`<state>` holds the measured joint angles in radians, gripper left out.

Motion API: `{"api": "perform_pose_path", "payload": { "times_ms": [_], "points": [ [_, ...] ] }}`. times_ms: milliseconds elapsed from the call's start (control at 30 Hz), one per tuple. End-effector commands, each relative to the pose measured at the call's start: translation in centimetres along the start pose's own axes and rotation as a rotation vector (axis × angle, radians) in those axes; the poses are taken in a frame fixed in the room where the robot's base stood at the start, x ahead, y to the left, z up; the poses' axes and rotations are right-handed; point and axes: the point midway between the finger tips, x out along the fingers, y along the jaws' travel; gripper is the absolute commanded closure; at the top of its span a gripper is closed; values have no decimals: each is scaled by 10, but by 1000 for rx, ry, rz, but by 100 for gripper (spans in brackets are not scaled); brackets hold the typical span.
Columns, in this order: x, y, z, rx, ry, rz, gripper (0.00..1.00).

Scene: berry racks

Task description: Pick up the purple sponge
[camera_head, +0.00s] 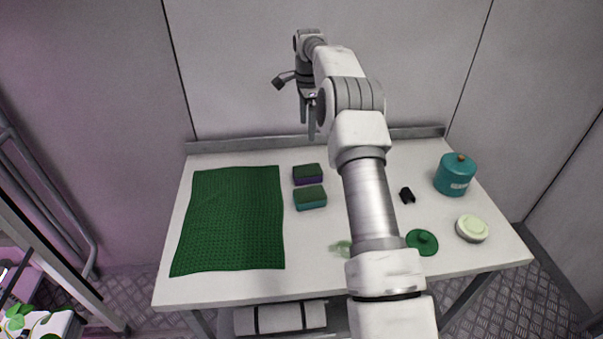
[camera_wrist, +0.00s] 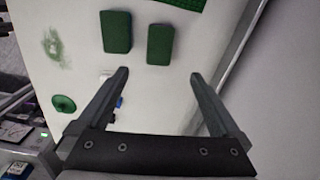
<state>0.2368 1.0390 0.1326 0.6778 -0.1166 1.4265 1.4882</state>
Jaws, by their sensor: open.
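The purple sponge (camera_head: 307,178) lies on the white table beside the green mat, with a dark green top and a purple side. A similar sponge with a teal side (camera_head: 310,201) lies just in front of it. My gripper (camera_head: 308,126) is above the back of the table, pointing down, apart from both sponges. In the wrist view my gripper (camera_wrist: 160,74) is open and empty. Two dark green sponge tops show beyond its fingertips. The right one (camera_wrist: 160,44), nearer the wall, appears to be the purple sponge; its purple side is hidden. The teal one (camera_wrist: 117,32) is left.
The green mat (camera_head: 232,220) covers the table's left part. On the right are a teal canister (camera_head: 455,174), a small black object (camera_head: 407,195), a green lid (camera_head: 422,242) and a pale round container (camera_head: 471,229). A raised edge and wall stand behind the table.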

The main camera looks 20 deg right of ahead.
Motion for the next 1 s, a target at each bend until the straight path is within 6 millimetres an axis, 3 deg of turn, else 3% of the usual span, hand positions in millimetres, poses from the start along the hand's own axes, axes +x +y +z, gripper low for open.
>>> {"api": "perform_pose_path", "payload": {
  "times_ms": [167,600,1000],
  "points": [
    [19,-1,-2,18,-2,6,0],
    [108,0,-2,15,-3,6,0],
    [139,0,-3,15,-3,5,0]
  ]
}}
